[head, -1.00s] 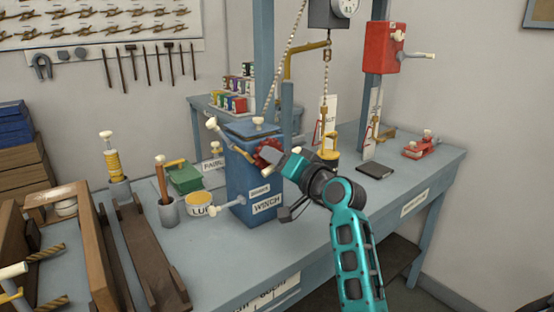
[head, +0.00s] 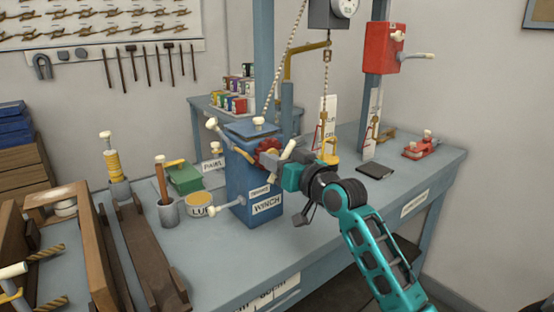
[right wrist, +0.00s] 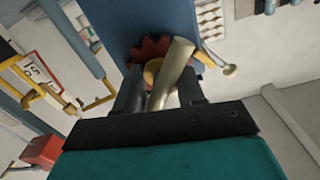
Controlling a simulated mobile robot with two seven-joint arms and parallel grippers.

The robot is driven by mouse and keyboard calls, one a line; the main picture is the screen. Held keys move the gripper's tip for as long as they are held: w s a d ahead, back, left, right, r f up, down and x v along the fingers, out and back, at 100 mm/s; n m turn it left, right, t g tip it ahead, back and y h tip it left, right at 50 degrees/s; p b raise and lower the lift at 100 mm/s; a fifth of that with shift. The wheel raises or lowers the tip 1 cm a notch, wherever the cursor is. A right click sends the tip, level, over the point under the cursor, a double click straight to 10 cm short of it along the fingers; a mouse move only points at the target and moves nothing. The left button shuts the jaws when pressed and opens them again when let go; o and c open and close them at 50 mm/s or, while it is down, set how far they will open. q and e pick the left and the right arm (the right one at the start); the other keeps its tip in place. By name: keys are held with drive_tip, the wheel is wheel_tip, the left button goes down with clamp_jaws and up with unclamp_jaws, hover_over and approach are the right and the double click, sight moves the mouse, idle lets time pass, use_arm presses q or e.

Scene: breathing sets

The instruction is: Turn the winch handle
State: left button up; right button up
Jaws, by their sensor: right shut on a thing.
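The winch (head: 250,180) is an upright blue box labelled WINCH near the middle of the bench in the head view. A dark red toothed wheel (head: 268,147) sits on its right side and also shows in the right wrist view (right wrist: 145,50). My right gripper (head: 279,163) is at this side, shut on the winch handle. In the right wrist view the pale handle (right wrist: 178,60) slants between the two dark fingers, in front of the wheel. In the head view the fingers mostly hide the handle. My left gripper is not in view.
Brass levers with pale tips (head: 212,124) stick out at the winch's left. A hanging chain (head: 325,80) and yellow weight (head: 328,158) are behind my right gripper. The bench's front right is mostly clear.

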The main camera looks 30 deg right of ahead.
drive_tip(key=n+p, duration=0.2)
drive_tip(key=n, duration=0.3)
drive_tip(key=shift+d+r+n, duration=0.1)
drive_tip(key=shift+n, duration=0.3)
drive_tip(key=n, duration=1.1)
drive_tip(key=shift+n, duration=0.4)
drive_tip(key=n, duration=0.3)
drive_tip(key=shift+n, duration=2.1)
